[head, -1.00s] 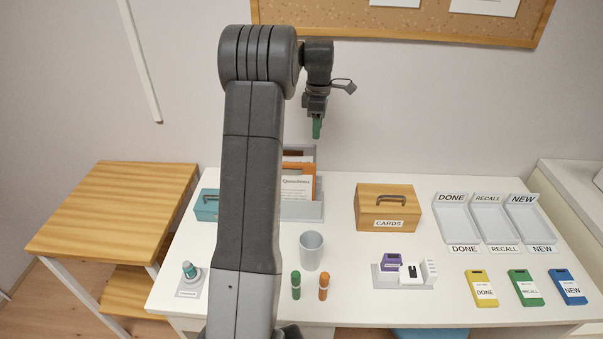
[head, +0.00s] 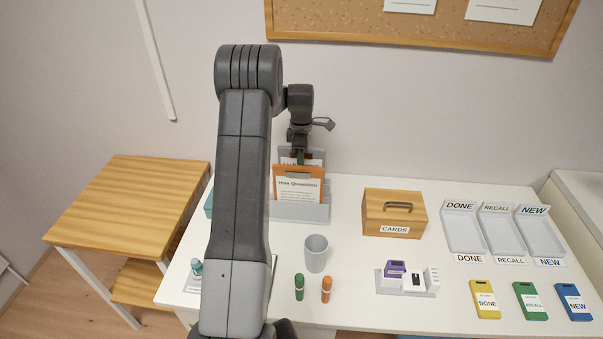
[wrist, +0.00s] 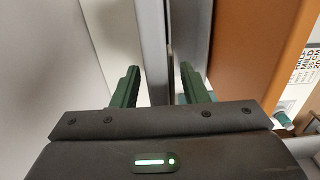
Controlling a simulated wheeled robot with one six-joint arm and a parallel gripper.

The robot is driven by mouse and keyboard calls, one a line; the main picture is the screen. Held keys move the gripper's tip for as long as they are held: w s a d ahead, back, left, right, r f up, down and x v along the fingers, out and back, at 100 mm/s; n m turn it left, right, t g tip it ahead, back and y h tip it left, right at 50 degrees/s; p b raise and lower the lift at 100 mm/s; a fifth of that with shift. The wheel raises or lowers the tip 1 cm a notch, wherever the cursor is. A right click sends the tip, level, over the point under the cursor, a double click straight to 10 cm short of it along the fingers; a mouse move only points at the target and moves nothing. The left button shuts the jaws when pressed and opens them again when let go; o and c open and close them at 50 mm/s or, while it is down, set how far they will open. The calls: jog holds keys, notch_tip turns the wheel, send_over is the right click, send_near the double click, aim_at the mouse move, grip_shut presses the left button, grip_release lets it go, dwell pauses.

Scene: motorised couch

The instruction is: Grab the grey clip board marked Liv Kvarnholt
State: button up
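A grey board (head: 315,154) stands upright in the rack behind an orange clip board (head: 298,171). Its name is hidden, so I cannot read whose it is. My gripper (head: 300,157) is over the rack, pointing down, just behind the orange board. In the wrist view my gripper (wrist: 159,88) has its green fingers apart. An upright grey edge (wrist: 153,45) runs between them, and I cannot tell whether either finger touches it. The orange clip board also shows in the wrist view (wrist: 255,45), right of the fingers.
The grey rack (head: 312,212) stands on the white table near the wall. A grey cup (head: 316,253), a green marker (head: 299,287) and an orange marker (head: 326,290) are in front. A wooden CARDS box (head: 394,212) is to the right. A wooden side table (head: 130,195) is left.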

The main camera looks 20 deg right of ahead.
grip_shut()
jog(key=shift+r, duration=0.1)
